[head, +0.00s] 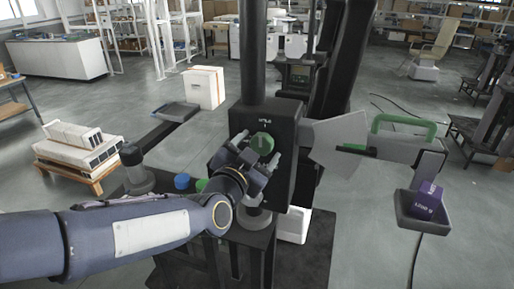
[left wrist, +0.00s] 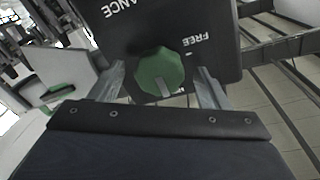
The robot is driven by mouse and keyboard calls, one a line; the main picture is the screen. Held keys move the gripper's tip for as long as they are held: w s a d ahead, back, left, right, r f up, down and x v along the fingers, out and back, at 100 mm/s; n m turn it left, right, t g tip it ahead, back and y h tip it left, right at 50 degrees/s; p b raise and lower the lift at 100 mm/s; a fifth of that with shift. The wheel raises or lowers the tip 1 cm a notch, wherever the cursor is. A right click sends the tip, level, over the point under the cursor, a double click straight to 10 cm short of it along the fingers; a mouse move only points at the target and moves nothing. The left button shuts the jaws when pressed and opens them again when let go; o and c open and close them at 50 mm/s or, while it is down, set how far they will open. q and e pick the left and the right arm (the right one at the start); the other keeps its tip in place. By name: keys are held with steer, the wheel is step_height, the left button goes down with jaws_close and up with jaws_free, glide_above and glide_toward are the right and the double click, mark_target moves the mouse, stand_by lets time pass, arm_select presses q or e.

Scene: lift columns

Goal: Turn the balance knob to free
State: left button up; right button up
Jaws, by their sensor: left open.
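The balance knob (head: 262,143) is green and sits on the front of a dark box (head: 283,120) on the column. In the left wrist view the knob (left wrist: 160,73) lies between the fingers, with a light pointer mark toward the bottom of the picture. The word FREE (left wrist: 197,41) is on the panel to the knob's right, and part of BALANCE shows at the top. My left gripper (head: 260,158) is open in front of the box, its fingers on either side of the knob. Whether they touch it I cannot tell. My right gripper does not show.
A grey arm with a green handle (head: 404,122) extends right from the column. A grey tray (head: 408,212) there holds a purple block (head: 428,198). Blue (head: 182,181) and green buttons lie near my left forearm. A pallet of white boxes (head: 77,150) stands at left.

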arm_select(q)
steer(key=shift+w, duration=0.1)
steer(key=c, duration=1)
steer(key=shift+f+n+b, duration=0.3)
steer(key=shift+n+b, duration=1.1)
steer(key=shift+b, duration=0.25)
steer(key=n+b, duration=0.2)
steer(key=shift+n, duration=0.4)
steer(key=n+b, duration=0.2)
steer(key=shift+d+n+t, duration=0.1)
steer(key=shift+n+t, duration=0.2)
steer(key=shift+n, duration=0.1)
steer(key=n+b, duration=0.2)
steer(key=n, duration=0.1)
steer(key=shift+d+n+t, duration=0.1)
steer(key=shift+n+t, duration=0.2)
steer(key=shift+n, duration=0.1)
steer(key=n+b, duration=0.1)
steer(key=n, duration=0.2)
steer(key=shift+n+y+b, duration=0.35)
steer(key=shift+n+y, duration=0.05)
steer(key=shift+d+n+b, duration=0.1)
steer(key=shift+n+b, duration=0.35)
steer(key=shift+n, duration=1.05)
steer(key=shift+o, duration=0.2)
steer(key=shift+r, duration=0.1)
